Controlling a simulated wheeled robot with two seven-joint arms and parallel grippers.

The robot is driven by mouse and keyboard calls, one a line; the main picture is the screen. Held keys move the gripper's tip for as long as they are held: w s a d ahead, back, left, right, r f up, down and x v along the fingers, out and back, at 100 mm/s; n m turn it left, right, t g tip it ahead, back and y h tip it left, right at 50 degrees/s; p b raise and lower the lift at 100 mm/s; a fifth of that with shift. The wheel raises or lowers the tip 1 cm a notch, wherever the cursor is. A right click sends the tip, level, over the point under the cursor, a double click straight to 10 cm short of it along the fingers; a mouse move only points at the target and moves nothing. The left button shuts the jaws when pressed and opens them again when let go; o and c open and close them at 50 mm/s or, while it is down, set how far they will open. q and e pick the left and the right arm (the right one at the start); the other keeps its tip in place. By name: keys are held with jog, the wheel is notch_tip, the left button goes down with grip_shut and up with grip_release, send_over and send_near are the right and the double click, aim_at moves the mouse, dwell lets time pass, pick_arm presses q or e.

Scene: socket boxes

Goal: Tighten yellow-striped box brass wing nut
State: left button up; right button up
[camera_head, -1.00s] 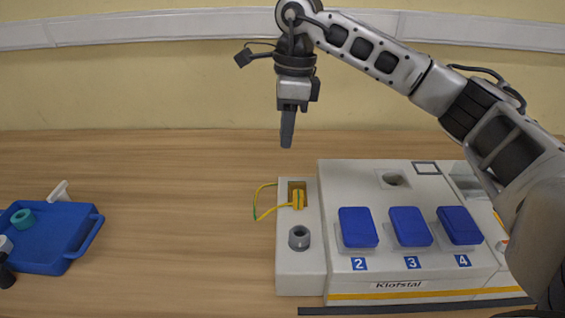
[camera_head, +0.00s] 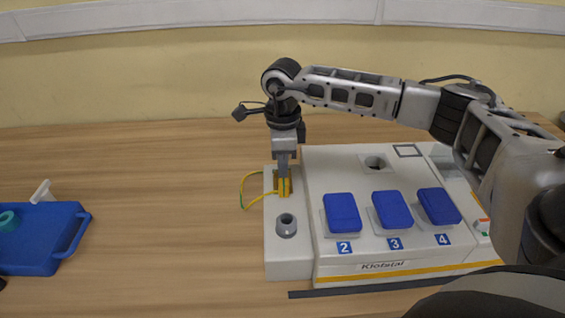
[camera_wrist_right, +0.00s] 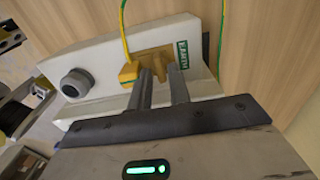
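The white box with a yellow-orange stripe (camera_head: 350,272) stands on the table. A white side block (camera_head: 287,262) sits at its left, with a recess holding brass and yellow parts (camera_head: 285,190). In the right wrist view, the brass wing nut (camera_wrist_right: 157,57) shows beside a yellow lug (camera_wrist_right: 128,75) under an "EARTH" label (camera_wrist_right: 183,55). My right gripper (camera_head: 284,182) points down at the recess. Its fingers (camera_wrist_right: 163,78) stand apart with a gap at the brass wing nut; whether they touch it cannot be told. My left gripper is out of view.
A green-yellow wire (camera_head: 245,190) loops out left of the recess. A grey round socket (camera_head: 286,225) is in front of it. Several blue covers (camera_head: 343,213) stand to the right. A blue tray (camera_head: 35,245) is at far left. The table between is clear.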

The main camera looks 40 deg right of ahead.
jog(key=shift+f, duration=0.6)
grip_shut()
